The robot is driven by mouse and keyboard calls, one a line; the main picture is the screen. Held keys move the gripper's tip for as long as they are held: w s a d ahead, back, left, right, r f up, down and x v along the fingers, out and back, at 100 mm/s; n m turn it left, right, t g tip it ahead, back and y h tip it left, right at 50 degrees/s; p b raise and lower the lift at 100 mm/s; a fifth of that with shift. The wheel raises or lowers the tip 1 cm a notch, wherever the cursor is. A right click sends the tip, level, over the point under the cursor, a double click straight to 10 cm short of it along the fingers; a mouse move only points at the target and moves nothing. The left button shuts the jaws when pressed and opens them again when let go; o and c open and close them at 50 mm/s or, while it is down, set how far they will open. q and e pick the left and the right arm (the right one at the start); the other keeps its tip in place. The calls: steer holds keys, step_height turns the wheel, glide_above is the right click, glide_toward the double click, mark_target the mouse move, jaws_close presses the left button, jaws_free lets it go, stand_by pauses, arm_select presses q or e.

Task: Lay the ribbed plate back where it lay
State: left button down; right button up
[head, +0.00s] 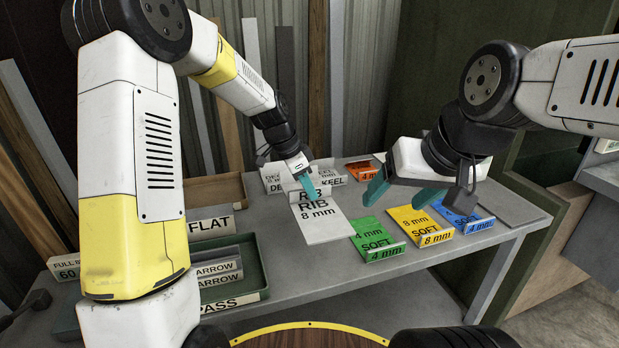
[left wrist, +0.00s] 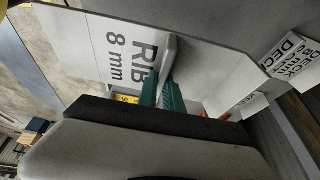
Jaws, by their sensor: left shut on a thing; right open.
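The ribbed plate (head: 322,224) is pale grey-white with "RIB 8 mm" printed on it and a raised lip at its far end. It also shows in the left wrist view (left wrist: 98,38). My left gripper (head: 307,188) is shut on its lip, with the green fingers (left wrist: 162,92) on either side of it. The plate is over the middle of the grey table (head: 300,261); I cannot tell whether it touches the top. My right gripper (head: 396,191) is open and empty, above the coloured plates on the right.
Green (head: 378,240), yellow (head: 421,225) and blue (head: 463,216) plates lie right of the ribbed plate. An orange plate (head: 360,171) and white deck and keel plates (head: 272,180) are behind. A green tray (head: 257,264) stands left. The table's front middle is clear.

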arm_select(q)
steer(key=shift+f, duration=6.15)
steer(key=c, duration=0.9)
jaws_free()
steer(key=shift+f, duration=0.1)
steer(key=shift+c, duration=0.2)
steer(key=shift+r, duration=2.55)
steer(key=shift+r, duration=0.1)
